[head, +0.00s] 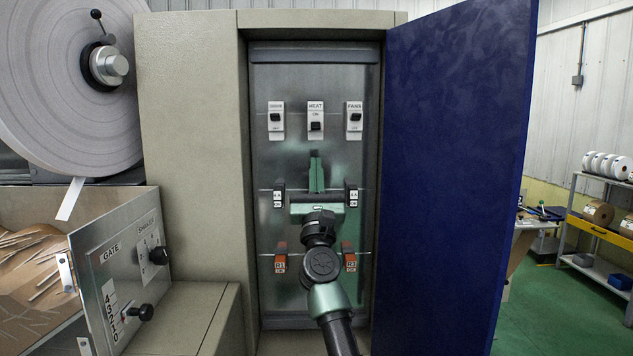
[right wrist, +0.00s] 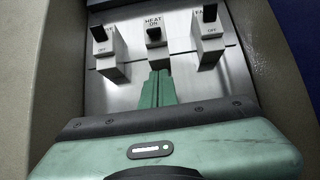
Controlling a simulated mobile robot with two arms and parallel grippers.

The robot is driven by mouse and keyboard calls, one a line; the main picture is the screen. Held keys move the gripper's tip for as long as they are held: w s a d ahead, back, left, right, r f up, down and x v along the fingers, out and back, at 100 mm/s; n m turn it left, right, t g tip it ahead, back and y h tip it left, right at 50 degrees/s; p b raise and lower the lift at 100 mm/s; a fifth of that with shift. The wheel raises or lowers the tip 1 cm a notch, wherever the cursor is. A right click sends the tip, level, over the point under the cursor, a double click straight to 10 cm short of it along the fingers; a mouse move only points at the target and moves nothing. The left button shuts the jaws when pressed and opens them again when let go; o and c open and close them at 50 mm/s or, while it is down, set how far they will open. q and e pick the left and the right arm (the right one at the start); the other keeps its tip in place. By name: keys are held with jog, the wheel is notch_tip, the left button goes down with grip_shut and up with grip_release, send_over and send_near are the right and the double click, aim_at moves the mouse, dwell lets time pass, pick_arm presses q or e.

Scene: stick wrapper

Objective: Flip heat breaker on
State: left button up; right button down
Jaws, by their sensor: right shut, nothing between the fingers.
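The heat breaker (head: 315,107) is the middle one of three white breakers in the top row of the open cabinet. Its black toggle (head: 315,126) is down, and the words HEAT and ON show above it. In the right wrist view the heat breaker's toggle (right wrist: 154,34) shows just beyond my fingertips. My right gripper (head: 316,154) is shut and empty, its green fingers pointing up from below the heat breaker. The fingertips (right wrist: 159,73) look a little below the toggle; I cannot tell whether they touch it. My left gripper is not in view.
The breakers left (head: 276,131) and right (head: 355,131) of it have their toggles up, with OFF showing below. Smaller black and orange breakers (head: 280,263) sit lower. The blue cabinet door (head: 455,170) stands open at right; a control box (head: 125,275) is at left.

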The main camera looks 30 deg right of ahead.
aim_at(316, 126)
jog(key=r+p, duration=0.2)
jog(key=r, duration=0.1)
jog(key=w+r+p, duration=0.1)
jog(key=shift+w+d+r+p, duration=0.1)
jog(key=shift+d+r+p, duration=0.2)
jog(key=shift+r, duration=0.1)
jog(key=shift+s+a+r+p, duration=0.2)
jog(key=shift+s+r+p, duration=0.2)
jog(key=shift+p, duration=0.1)
